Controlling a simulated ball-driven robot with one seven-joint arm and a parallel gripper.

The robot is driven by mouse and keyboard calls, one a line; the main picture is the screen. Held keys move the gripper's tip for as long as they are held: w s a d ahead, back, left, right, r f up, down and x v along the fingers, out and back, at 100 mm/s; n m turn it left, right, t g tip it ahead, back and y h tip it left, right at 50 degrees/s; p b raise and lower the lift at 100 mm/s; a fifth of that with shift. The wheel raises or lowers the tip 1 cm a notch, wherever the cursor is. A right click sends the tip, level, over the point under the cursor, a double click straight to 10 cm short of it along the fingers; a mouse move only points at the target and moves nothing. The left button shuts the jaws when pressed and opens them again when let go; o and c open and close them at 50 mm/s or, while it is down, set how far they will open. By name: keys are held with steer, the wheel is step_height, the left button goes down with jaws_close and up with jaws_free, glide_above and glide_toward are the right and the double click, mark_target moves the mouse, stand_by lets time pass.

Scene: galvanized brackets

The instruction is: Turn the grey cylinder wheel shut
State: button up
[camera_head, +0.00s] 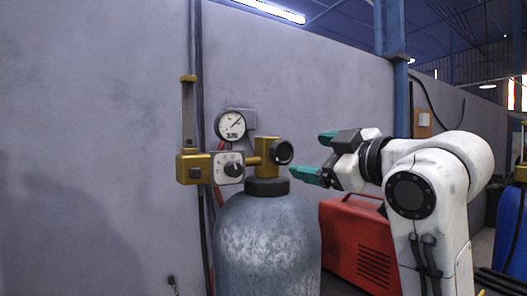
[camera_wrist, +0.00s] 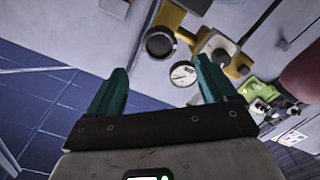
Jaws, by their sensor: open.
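A scuffed grey gas cylinder (camera_head: 268,245) stands upright against the wall in the head view. On its black neck sits a brass valve (camera_head: 266,158) with a dark round wheel (camera_head: 281,152) on its right side. In the wrist view the wheel (camera_wrist: 160,43) shows face-on, near the top, just beyond the fingertips. My gripper (camera_head: 317,157) is open and empty, to the right of the wheel at about its height, apart from it. Its two teal fingers point left toward the wheel. In the wrist view my gripper (camera_wrist: 161,72) has its fingers spread wide.
A round white gauge (camera_head: 231,125) and a white panel with a black knob (camera_head: 232,168) sit left of the valve. A brass block (camera_head: 193,168) with an upright bar is farther left. A red machine (camera_head: 352,240) stands right of the cylinder, beneath my gripper. A blue cylinder (camera_head: 513,240) is far right.

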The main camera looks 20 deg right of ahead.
mark_target(285, 152)
steer(key=p+x, duration=0.3)
steer(key=x, duration=0.7)
steer(key=shift+w+a+p, duration=0.15)
steer(key=shift+w+p, duration=0.2)
steer(key=shift+p, duration=0.05)
steer(key=shift+c, duration=0.3)
steer(key=c, duration=1)
steer(key=shift+o, duration=0.2)
